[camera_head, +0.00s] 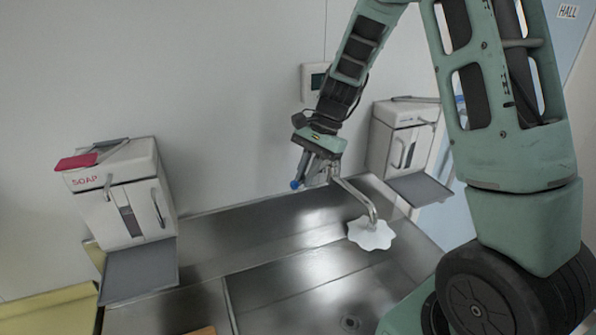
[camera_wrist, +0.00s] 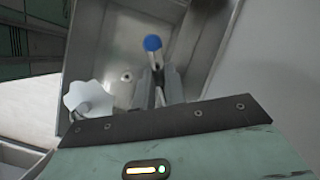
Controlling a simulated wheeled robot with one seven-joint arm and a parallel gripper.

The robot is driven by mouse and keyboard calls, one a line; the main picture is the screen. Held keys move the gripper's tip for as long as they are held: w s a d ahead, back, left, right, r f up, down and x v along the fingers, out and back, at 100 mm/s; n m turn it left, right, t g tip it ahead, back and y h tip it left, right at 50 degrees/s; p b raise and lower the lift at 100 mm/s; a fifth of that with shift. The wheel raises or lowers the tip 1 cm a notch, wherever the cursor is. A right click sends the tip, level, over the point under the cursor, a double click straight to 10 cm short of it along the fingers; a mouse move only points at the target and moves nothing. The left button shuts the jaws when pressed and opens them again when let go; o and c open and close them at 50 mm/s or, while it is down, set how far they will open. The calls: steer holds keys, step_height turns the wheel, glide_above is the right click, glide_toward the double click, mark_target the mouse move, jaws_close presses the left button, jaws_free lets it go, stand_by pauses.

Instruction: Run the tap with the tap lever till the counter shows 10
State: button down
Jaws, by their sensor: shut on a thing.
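The tap's lever has a blue tip (camera_head: 295,184); the tip also shows beyond the fingers in the wrist view (camera_wrist: 152,43). My gripper (camera_head: 312,178) is over the tap, its two fingers (camera_wrist: 158,88) shut on the lever just behind that tip. The tap's bent metal spout (camera_head: 358,196) reaches right and down over the steel sink. A white, splash-shaped patch (camera_head: 369,234) lies below the spout's end and looks like running water; the wrist view shows it at the left (camera_wrist: 88,98). The counter (camera_head: 315,79) is a wall box, partly behind my arm; I cannot read its figure.
A white soap dispenser (camera_head: 122,196) with a red lever pad hangs at the left, with a grey tray (camera_head: 138,272) below. Another white dispenser (camera_head: 402,140) and tray (camera_head: 420,188) are right of the tap. The sink's drain (camera_head: 350,323) is at the front.

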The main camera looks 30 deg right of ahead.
steer(key=shift+s+d+n+g, duration=0.2)
steer(key=shift+s+d+n, duration=0.1)
steer(key=shift+s+n, duration=0.25)
steer(key=shift+s+d+n+g, duration=0.2)
steer(key=shift+s+d+n, duration=0.05)
steer(key=shift+s+n, duration=0.25)
steer(key=c, duration=1.5)
jaws_free()
steer(key=shift+o, duration=0.2)
steer(key=shift+r, duration=0.1)
steer(key=b+v, duration=0.4)
steer(key=v, duration=1.3)
steer(key=shift+r, duration=0.15)
